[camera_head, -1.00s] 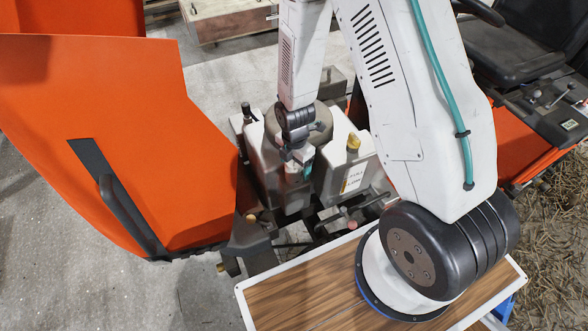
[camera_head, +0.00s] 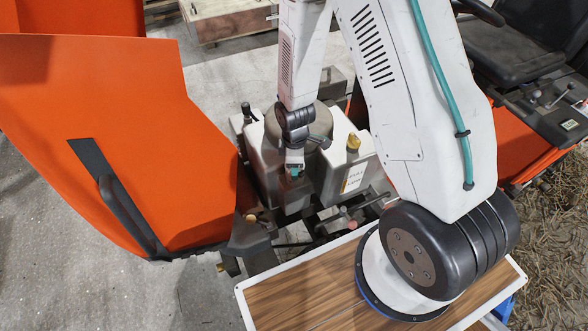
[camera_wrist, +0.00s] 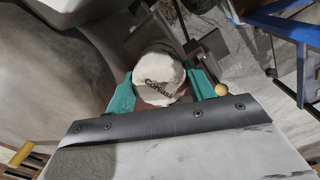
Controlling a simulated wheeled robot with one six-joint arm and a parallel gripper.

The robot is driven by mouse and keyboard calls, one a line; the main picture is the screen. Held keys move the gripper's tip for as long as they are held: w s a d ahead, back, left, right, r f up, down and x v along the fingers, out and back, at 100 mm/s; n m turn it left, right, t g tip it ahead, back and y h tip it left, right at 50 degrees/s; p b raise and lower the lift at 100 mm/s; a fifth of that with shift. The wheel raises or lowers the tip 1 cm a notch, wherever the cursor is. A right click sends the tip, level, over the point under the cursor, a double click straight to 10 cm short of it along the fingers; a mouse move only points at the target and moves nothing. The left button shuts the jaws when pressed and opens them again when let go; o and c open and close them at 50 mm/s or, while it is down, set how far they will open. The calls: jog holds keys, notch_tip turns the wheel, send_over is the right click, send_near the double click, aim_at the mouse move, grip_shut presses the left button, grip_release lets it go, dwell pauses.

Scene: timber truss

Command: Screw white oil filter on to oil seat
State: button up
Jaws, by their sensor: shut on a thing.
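The white oil filter (camera_wrist: 158,72), a round white cap with dark lettering, shows end-on in the wrist view. The two teal fingers of my gripper (camera_wrist: 161,88) are on either side of it, and my gripper is shut on it. In the head view, my gripper (camera_head: 293,170) is low among the machine's grey and white parts, in front of the white tank. The filter is not clearly visible there. The oil seat is hidden in both views, so I cannot tell how the filter meets it.
A white tank (camera_head: 347,172) with a yellow cap (camera_head: 353,142) stands close to the right of my gripper. A large orange cover (camera_head: 120,150) fills the left. Dark brackets and hoses crowd below. A wood-topped platform (camera_head: 310,295) lies at the front.

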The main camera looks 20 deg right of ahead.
jog(key=o, duration=1)
jog(key=shift+m, duration=0.6)
jog(key=shift+c, duration=0.2)
jog(key=o, duration=0.5)
jog(key=shift+r, duration=3.95)
